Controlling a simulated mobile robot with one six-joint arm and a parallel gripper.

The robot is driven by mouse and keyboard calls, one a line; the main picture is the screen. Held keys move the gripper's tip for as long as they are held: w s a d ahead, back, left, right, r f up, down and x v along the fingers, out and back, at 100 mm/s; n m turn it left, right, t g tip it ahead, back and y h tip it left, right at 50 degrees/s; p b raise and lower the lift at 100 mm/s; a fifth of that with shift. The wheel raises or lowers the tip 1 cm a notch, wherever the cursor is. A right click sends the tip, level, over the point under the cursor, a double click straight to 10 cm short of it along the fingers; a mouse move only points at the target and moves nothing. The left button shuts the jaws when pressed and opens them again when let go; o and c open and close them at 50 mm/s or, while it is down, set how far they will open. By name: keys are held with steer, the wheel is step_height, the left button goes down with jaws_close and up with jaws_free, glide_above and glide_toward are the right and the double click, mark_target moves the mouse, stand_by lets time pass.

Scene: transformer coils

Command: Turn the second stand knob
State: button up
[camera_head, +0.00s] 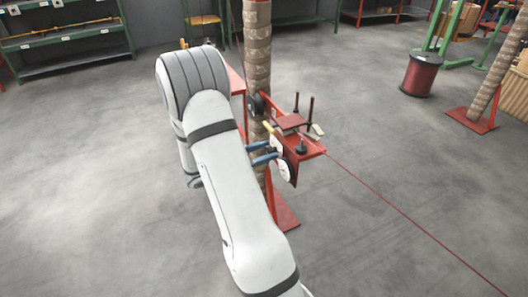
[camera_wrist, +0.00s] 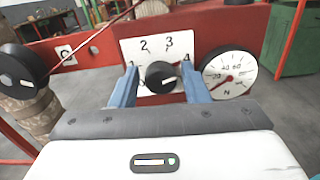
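The black knob (camera_wrist: 160,77) sits on a white dial plate (camera_wrist: 143,52) marked with numbers, on the red stand's panel (camera_wrist: 90,45). A pale mark on the knob's face lies toward its right side. My gripper (camera_wrist: 160,70) is open, with one blue finger on each side of the knob. A gap shows between each finger and the knob, so I see no contact. In the head view my gripper (camera_head: 263,154) is at the red stand (camera_head: 312,149); the knob itself is not clear there.
A round gauge (camera_wrist: 230,74) marked N is close beside the right finger. A black wheel (camera_wrist: 20,72) with a thin red wire is at the left. In the head view, the wire (camera_head: 410,225) runs from the stand toward the lower right. A wrapped column (camera_head: 257,45) stands behind.

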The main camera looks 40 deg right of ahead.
steer(key=shift+o, duration=0.8)
steer(key=v, duration=0.7)
steer(key=shift+a, duration=0.4)
steer(key=shift+w, duration=0.1)
